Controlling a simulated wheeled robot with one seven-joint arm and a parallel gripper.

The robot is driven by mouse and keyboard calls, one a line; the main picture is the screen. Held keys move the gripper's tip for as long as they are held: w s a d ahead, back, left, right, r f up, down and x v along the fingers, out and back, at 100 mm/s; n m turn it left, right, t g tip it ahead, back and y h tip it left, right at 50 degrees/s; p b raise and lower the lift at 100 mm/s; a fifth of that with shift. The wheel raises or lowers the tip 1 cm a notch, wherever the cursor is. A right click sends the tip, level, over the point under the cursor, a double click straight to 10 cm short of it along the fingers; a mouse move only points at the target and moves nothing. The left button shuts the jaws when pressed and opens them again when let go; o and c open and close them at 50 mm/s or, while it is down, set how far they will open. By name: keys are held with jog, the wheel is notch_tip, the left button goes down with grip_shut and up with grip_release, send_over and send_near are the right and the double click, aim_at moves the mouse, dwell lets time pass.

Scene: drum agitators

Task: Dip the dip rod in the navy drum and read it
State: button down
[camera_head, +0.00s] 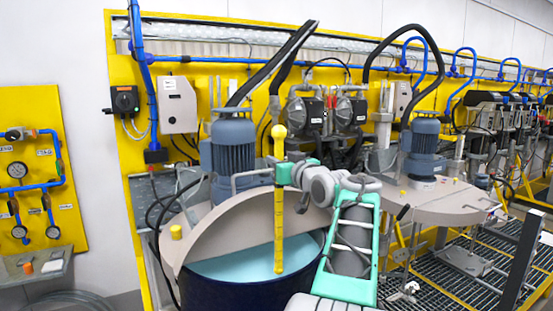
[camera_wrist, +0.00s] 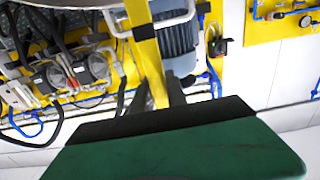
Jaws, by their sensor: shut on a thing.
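The yellow dip rod (camera_head: 279,215) stands upright in the head view, with a ball at its top and dark marks along its length. My gripper (camera_head: 286,172) is shut on the rod at its upper middle. The wrist view shows the rod (camera_wrist: 147,50) running between my fingers (camera_wrist: 160,95). The navy drum (camera_head: 240,290) is below, its lid half open over pale blue liquid (camera_head: 225,264). The rod's lower end shows in front of the liquid; I cannot tell whether it touches it.
A grey-blue motor (camera_head: 230,150) stands on the drum's lid (camera_head: 235,228), close left of the rod. A second lidded drum (camera_head: 430,200) with a motor (camera_head: 424,140) is to the right. A yellow panel with gauges (camera_head: 35,170) is at far left.

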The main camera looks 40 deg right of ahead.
aim_at(280, 248)
notch_tip(280, 248, down, 24)
jog(key=b, duration=2.1)
jog(key=shift+r, duration=0.1)
jog(key=shift+f+b, duration=0.75)
jog(key=shift+b, duration=0.1)
jog(key=shift+f+b, duration=0.6)
jog(key=shift+b, duration=0.05)
jog(key=shift+f+b, duration=0.3)
jog(key=shift+b, duration=0.25)
jog(key=shift+r, duration=0.15)
